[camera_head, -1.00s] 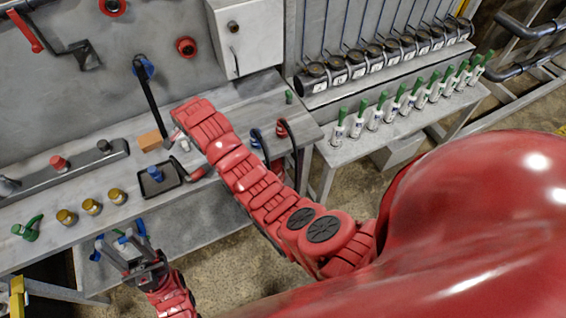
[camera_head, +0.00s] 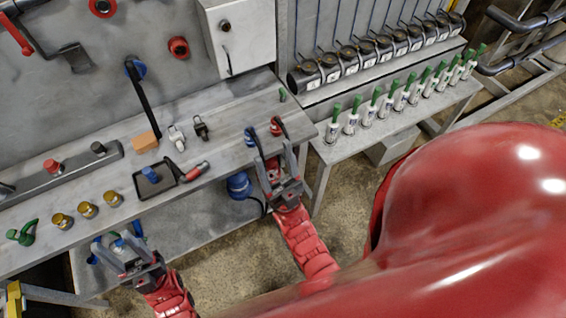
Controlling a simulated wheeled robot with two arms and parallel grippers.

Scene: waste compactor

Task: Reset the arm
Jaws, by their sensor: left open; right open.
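My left gripper (camera_head: 118,250) is at the lower left, in front of the workbench's front edge. Its fingers are spread and nothing shows between them. My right gripper (camera_head: 273,165) is at the middle, in front of the bench's right end. Its fingers are apart and point up towards the bench, with no held object visible. The red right arm (camera_head: 308,242) rises from the lower middle, bent back close to my body. A small blue item and a red item (camera_head: 277,126) at the bench edge show just beyond the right fingertips; I cannot tell whether they touch.
The grey workbench (camera_head: 215,125) holds an orange block (camera_head: 145,142), a black tray (camera_head: 160,184), brass cups (camera_head: 87,210) and a green-handled item (camera_head: 22,232). Green-topped bottles (camera_head: 352,115) line the right shelf. A blue round object (camera_head: 238,186) sits under the bench. Floor shows between bench and body.

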